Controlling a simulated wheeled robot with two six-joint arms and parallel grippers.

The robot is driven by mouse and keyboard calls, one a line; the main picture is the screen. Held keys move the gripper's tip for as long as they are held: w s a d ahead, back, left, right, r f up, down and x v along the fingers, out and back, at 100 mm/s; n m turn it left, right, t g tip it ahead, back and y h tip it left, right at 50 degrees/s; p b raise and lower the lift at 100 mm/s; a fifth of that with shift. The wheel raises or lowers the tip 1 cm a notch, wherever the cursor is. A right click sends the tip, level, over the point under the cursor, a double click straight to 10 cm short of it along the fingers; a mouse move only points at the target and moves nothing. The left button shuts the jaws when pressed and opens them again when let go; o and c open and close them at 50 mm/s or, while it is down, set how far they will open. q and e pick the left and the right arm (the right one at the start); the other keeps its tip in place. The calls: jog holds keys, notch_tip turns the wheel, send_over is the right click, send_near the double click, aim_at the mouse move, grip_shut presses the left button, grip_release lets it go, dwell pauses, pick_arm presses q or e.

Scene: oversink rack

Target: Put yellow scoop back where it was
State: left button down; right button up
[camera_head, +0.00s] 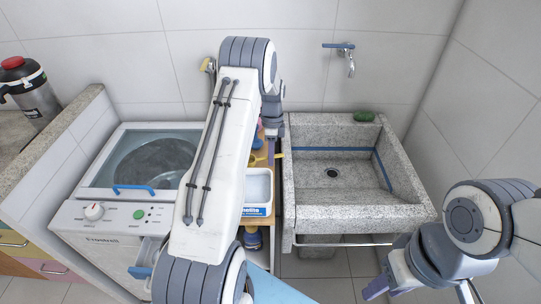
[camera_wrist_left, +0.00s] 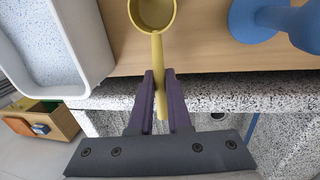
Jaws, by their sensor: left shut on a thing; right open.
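The yellow scoop (camera_wrist_left: 157,50) shows in the left wrist view, its round cup at the top edge and its handle pointing down between my fingers. My left gripper (camera_wrist_left: 160,76) is shut on the handle. The cup is over a wooden shelf (camera_wrist_left: 205,60); I cannot tell if it touches. In the head view my left gripper (camera_head: 272,130) is by the shelf between washer and sink, and my arm hides much of that area. My right gripper (camera_head: 388,287) is open and empty at the lower right, in front of the sink.
A white tray (camera_wrist_left: 103,48) stands left of the scoop and a blue object (camera_wrist_left: 253,22) right of it. The stone sink (camera_head: 310,212) is close on the right in the head view, with an empty basin. A washing machine (camera_head: 110,240) stands on the left.

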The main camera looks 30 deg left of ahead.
pick_arm(q)
jog(key=shift+f, duration=0.35)
jog(key=c, duration=0.9)
grip_release()
jog(key=shift+o, duration=0.2)
